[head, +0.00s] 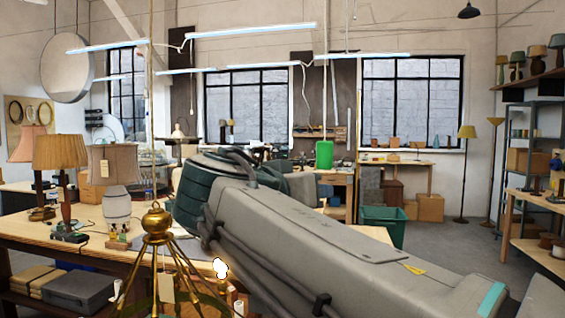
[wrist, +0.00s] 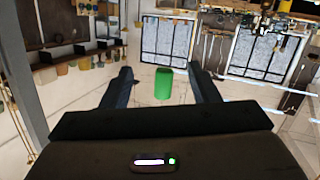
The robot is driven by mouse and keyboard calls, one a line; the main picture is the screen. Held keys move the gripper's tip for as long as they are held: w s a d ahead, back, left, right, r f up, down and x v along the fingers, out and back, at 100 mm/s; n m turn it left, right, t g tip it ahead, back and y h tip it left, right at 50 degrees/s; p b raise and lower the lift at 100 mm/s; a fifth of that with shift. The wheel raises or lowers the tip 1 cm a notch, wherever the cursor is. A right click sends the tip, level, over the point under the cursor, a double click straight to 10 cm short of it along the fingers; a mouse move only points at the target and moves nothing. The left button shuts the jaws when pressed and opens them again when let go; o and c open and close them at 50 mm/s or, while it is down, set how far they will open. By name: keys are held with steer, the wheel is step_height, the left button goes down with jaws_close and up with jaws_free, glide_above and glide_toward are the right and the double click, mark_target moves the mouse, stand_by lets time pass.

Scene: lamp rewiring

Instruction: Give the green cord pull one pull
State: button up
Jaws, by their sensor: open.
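The green cord pull (head: 324,154) is a bright green cylinder hanging upright on a thin pale cord in the head view, just above and behind my arm. In the wrist view the green cord pull (wrist: 164,86) shows in the gap between the two fingers of my gripper (wrist: 161,74). The fingers are dark, spread apart and hold nothing. The pull appears beyond the fingers, apart from both; how far ahead it is I cannot tell. In the head view my arm hides the gripper.
A wooden bench (head: 40,232) with several lamps stands at the left. A green bin (head: 383,224) is on the floor behind my arm. Long light tubes (head: 250,32) hang overhead. The space around the pull looks clear.

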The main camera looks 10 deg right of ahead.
steer(key=m+t+h, duration=0.1)
steer(key=m+t, duration=0.1)
glide_toward(321, 149)
steer(key=v, duration=0.2)
steer(key=p+x, duration=0.4)
steer(key=x, duration=0.9)
steer(key=shift+w+d, duration=0.25)
steer(key=shift+w, duration=0.05)
steer(key=c, duration=1)
steer(key=shift+c, duration=0.2)
